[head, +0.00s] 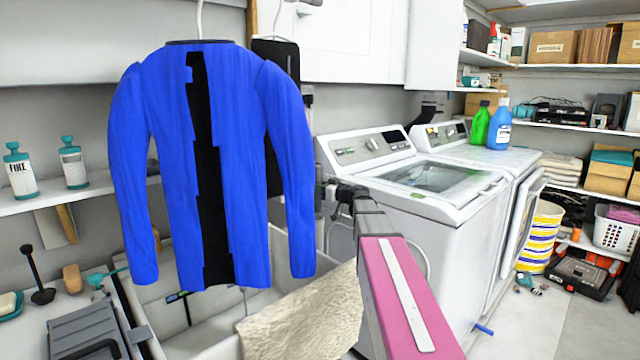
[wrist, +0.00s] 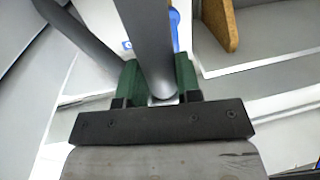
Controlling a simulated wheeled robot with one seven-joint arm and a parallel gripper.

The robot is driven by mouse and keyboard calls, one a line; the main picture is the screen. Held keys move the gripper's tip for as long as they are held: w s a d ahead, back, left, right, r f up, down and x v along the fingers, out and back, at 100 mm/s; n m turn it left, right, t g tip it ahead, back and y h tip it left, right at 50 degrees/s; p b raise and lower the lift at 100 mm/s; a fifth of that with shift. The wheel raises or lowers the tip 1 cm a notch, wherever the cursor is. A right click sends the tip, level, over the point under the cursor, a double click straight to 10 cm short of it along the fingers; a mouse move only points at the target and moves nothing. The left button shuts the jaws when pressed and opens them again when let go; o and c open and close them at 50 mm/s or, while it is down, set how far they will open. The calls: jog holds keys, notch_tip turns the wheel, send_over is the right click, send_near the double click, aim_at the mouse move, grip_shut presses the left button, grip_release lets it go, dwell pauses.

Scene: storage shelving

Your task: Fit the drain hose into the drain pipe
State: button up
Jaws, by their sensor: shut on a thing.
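My gripper (wrist: 158,80) is shut on a grey round hose (wrist: 145,35), which I take to be the drain hose. The hose lies between the green fingers and runs up out of the wrist view. A second grey tube (wrist: 82,35) curves at the upper left of that view; I cannot tell whether it is the same hose or the drain pipe. In the head view my gripper (head: 335,192) is small and dark, just left of the near washing machine (head: 440,205). I cannot make out the drain pipe's opening or the hose's end.
A blue jacket (head: 190,170) hangs at the left, in front of a pale sink basin (head: 215,335). A beige cloth (head: 305,315) drapes over the basin's edge. A green bottle (head: 481,124) and a blue bottle (head: 499,125) stand on the far machine.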

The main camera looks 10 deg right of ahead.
jog(key=shift+f, duration=0.85)
jog(key=shift+f, duration=4.8)
dwell(0.6)
jog(key=o, duration=1.1)
jog(key=shift+s, duration=0.1)
jog(key=v, duration=1)
jog(key=shift+s+d, duration=0.2)
jog(key=shift+d, duration=0.1)
